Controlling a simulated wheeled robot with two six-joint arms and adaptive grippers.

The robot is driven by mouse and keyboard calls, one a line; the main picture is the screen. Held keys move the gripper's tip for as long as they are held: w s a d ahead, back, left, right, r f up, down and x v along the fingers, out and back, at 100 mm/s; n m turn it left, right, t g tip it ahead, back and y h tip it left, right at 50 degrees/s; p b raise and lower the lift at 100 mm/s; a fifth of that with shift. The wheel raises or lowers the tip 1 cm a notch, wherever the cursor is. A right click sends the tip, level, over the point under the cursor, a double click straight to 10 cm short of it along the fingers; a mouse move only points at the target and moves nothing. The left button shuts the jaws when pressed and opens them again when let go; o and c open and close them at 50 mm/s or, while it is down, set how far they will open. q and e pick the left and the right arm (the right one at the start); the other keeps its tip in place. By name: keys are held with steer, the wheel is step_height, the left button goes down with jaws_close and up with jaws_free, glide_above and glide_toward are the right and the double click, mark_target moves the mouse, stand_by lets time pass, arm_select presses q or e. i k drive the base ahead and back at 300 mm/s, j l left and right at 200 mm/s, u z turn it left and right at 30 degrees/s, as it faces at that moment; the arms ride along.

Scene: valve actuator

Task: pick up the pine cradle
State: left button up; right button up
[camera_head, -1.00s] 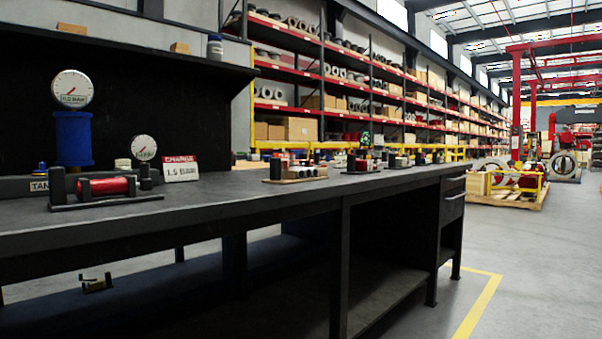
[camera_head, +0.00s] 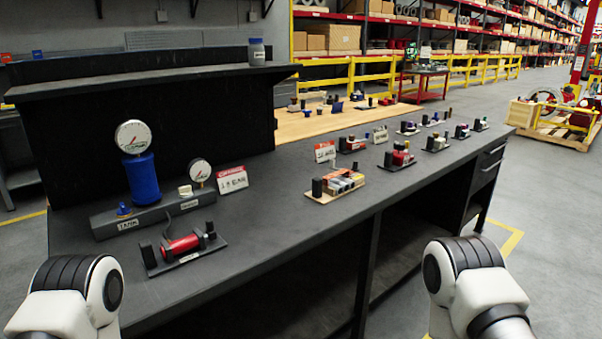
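The pine cradle (camera_head: 322,201) is a light wooden base on the dark workbench (camera_head: 270,210), right of the middle of the head view. It carries grey and orange parts, with a black upright piece at its left end. Only white and black links of my two arms show, at the bottom left and bottom right. Both arms are apart from the cradle in the picture. Neither gripper is in view.
Left of the cradle are a dark cradle with a red cylinder (camera_head: 182,243), a blue gauge stand (camera_head: 142,180) and a sign (camera_head: 232,180). More small assemblies (camera_head: 398,156) line the bench to the right. Bare bench top lies in front of the sign.

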mark_target(325, 190)
steer(key=i+l+u, duration=0.4)
steer(key=l, duration=0.15)
steer(key=i+l+u, duration=0.2)
steer(key=l+u, duration=0.25)
steer(key=l, duration=0.15)
steer(key=i+l+u, duration=0.2)
steer(key=l, duration=0.15)
